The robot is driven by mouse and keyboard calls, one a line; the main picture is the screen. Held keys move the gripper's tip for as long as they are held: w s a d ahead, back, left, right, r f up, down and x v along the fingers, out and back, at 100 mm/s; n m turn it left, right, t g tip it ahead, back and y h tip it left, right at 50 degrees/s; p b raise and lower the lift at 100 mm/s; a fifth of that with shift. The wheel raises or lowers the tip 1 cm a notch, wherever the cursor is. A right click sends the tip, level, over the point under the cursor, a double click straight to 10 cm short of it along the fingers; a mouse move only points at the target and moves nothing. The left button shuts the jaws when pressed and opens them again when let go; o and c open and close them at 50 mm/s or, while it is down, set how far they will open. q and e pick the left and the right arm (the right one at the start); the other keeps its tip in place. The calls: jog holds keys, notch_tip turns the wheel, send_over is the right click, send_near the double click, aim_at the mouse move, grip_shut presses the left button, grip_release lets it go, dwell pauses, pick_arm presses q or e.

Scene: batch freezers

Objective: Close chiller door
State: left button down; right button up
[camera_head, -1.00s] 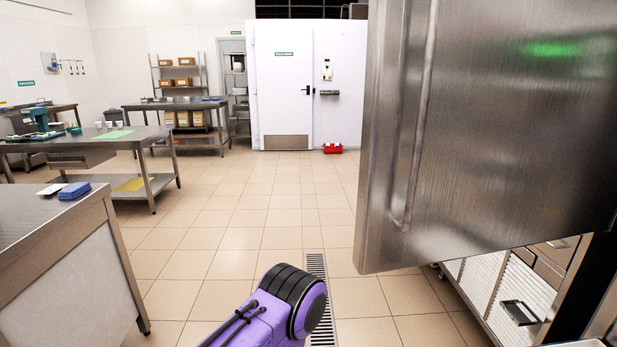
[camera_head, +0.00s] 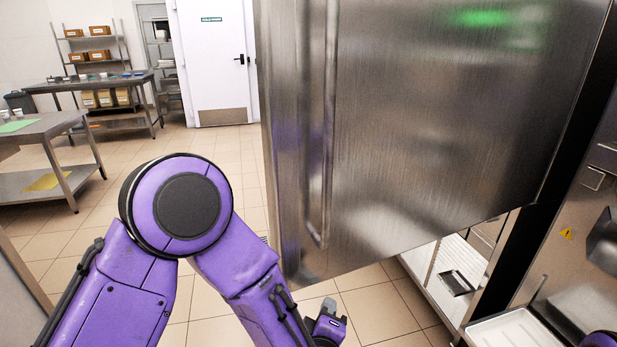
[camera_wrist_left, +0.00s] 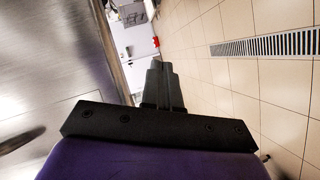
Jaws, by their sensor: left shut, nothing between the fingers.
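The chiller door (camera_head: 430,120) is a big brushed-steel panel. It stands open, swung out from the dark frame at the right of the head view, with a long vertical ridge near its free edge. My left arm reaches in from the lower left. My left gripper (camera_head: 328,325) is partly hidden at the bottom of the head view, low by the door's lower edge. In the left wrist view, its fingers (camera_wrist_left: 163,75) are together and empty, pointing along the door surface (camera_wrist_left: 55,60) at left; contact cannot be told. My right gripper is not in view.
A steel worktable (camera_head: 60,125) stands at the left, with another table and shelves behind. A white cold-room door (camera_head: 215,60) is at the back. A drain grate (camera_wrist_left: 265,46) runs in the tiled floor. A white tray (camera_head: 515,335) is at the lower right.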

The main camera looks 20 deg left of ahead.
aim_at(297, 188)
pick_arm(q)
jog(key=s+d+r+n+t+y+p, duration=0.1)
jog(key=d+r+n+t+y, duration=0.15)
jog(key=r+n, duration=0.6)
jog(key=s+d+r+n+t+y, duration=0.1)
jog(key=s+d+r+n+y, duration=0.2)
jog(key=r, duration=1.1)
jog(key=s+r+n+g+y+p, duration=0.1)
jog(key=s+r+n+g+y, duration=0.6)
jog(key=n, duration=1)
jog(key=w+a+h+p, duration=0.1)
jog(key=w+a, duration=0.1)
jog(key=a, duration=0.1)
jog(key=w+a+t+h+p, duration=0.1)
jog(key=w+a+p, duration=0.1)
jog(key=w+a, duration=0.1)
jog(key=w+a+f+t+h+p, duration=0.1)
jog(key=w+a+p, duration=0.1)
jog(key=a, duration=0.1)
jog(key=shift+w, duration=0.35)
jog(key=shift+w+a, duration=0.2)
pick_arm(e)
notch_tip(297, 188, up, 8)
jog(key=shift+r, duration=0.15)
pick_arm(q)
jog(key=shift+w+f, duration=0.1)
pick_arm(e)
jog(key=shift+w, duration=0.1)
